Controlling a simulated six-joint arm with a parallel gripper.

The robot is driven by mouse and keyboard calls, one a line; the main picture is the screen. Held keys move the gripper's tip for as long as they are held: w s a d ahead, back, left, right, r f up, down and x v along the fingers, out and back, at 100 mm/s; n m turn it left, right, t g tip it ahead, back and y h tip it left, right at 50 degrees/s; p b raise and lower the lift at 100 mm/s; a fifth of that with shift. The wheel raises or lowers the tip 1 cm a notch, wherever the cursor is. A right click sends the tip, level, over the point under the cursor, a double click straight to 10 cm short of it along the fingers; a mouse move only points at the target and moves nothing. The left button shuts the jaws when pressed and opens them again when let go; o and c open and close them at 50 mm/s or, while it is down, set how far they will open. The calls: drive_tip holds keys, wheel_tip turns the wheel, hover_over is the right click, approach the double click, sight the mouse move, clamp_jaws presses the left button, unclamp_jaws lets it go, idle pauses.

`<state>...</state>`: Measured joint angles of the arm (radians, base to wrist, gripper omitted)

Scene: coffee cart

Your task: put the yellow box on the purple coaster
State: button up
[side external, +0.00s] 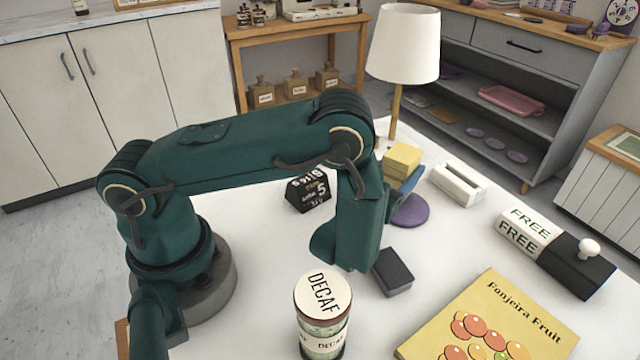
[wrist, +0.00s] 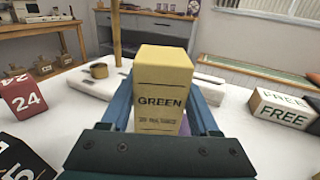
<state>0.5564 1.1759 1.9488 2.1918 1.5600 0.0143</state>
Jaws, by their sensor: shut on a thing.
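The yellow box (wrist: 162,85), marked GREEN, stands upright between the two blue fingers of my gripper (wrist: 163,118) in the wrist view. My gripper is shut on it. In the side view the yellow box (side external: 402,160) shows at my gripper, above and behind the purple coaster (side external: 411,211). The coaster lies on the white table, partly hidden by my arm. In the wrist view only a sliver of purple shows beside the box. I cannot tell the gap between box and coaster.
A white slotted block (side external: 459,185) lies right of the coaster, and a lamp (side external: 402,45) stands behind. A black box (side external: 392,271), a DECAF jar (side external: 322,318), a fruit book (side external: 490,325), a FREE block (side external: 530,230) and a black number block (side external: 309,190) are around.

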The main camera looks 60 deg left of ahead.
drive_tip(key=shift+f, duration=0.5)
drive_tip(key=shift+f, duration=0.15)
drive_tip(key=o, duration=1.4)
